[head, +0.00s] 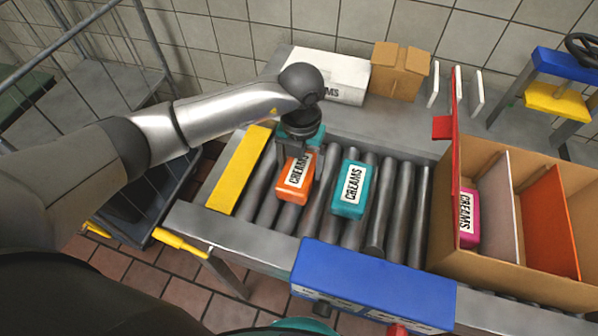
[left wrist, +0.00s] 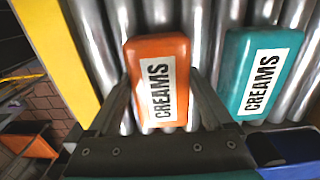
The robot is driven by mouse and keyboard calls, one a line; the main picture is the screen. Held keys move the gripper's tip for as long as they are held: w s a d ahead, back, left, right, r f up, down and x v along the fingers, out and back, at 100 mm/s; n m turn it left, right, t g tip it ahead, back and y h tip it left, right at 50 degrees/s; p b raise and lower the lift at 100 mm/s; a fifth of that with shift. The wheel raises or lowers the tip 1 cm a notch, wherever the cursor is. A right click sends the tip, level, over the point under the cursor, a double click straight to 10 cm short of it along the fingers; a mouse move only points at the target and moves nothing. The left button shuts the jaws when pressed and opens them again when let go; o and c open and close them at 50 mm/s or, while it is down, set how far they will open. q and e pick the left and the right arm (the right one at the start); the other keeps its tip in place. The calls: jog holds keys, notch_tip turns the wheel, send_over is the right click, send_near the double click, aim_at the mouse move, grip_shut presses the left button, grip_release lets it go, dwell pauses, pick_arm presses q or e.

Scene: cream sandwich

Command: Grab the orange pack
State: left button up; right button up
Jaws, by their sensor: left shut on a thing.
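The orange pack (head: 294,186) with a white CREAMS label lies on the roller conveyor. It also shows in the left wrist view (left wrist: 178,55), between the two fingers. My left gripper (head: 301,156) comes down on it from above and is shut on it, with one finger along each side. The wrist view shows the gripper (left wrist: 165,105) at the near end of the pack. My right gripper is not seen in either view.
A teal CREAMS pack (head: 350,190) lies just right of the orange one. A cardboard box (head: 555,284) with dividers and a pink pack (head: 469,217) stands at right. A blue panel (head: 375,284) edges the conveyor's front.

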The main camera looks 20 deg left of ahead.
pick_arm(q)
jog(key=c, duration=0.3)
